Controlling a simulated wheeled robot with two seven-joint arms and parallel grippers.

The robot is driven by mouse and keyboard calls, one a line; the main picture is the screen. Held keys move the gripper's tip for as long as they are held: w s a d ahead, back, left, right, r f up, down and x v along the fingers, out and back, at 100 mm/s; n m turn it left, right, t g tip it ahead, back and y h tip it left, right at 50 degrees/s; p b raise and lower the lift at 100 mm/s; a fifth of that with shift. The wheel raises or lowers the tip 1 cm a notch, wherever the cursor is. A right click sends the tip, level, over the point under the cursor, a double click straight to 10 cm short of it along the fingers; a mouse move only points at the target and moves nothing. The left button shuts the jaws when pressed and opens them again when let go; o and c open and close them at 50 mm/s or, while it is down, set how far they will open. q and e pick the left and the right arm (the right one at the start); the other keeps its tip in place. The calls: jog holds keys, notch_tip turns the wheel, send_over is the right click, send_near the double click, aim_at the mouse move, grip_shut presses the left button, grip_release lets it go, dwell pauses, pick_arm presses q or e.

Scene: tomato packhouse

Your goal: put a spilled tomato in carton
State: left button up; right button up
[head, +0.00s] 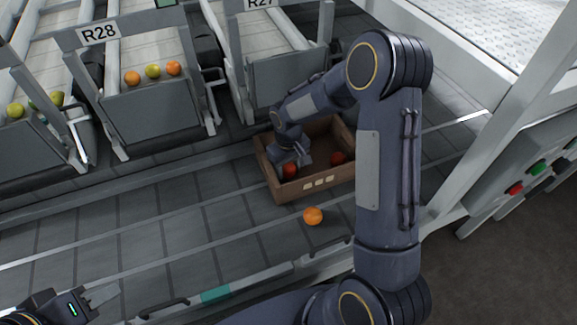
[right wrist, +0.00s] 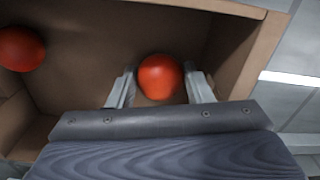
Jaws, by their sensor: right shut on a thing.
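The brown carton (head: 342,178) stands open on the grey belt, and its inside fills much of the right wrist view (right wrist: 85,35). My right gripper (head: 298,164) reaches down into it. In the right wrist view its fingers are shut on a red tomato (right wrist: 160,77), which also shows in the head view (head: 290,171). Another red tomato (head: 338,158) lies apart inside the carton, at the left in the right wrist view (right wrist: 20,49). An orange tomato (head: 313,215) lies on the belt in front of the carton. My left gripper (head: 101,299) is far off at the lower left; its opening is unclear.
Chutes with grey end bins stand behind the belt; the R28 bin (head: 158,120) has orange and yellow-green tomatoes above it. A white post (head: 480,145) and a panel with red and green buttons (head: 537,168) stand at right. The belt left of the carton is clear.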

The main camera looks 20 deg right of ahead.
jog(key=shift+f+b, duration=0.4)
jog(key=shift+f, duration=0.2)
jog(key=o, duration=0.8)
jog(key=c, duration=0.3)
jog(key=shift+r+p, duration=2.6)
jog(key=shift+r, duration=1)
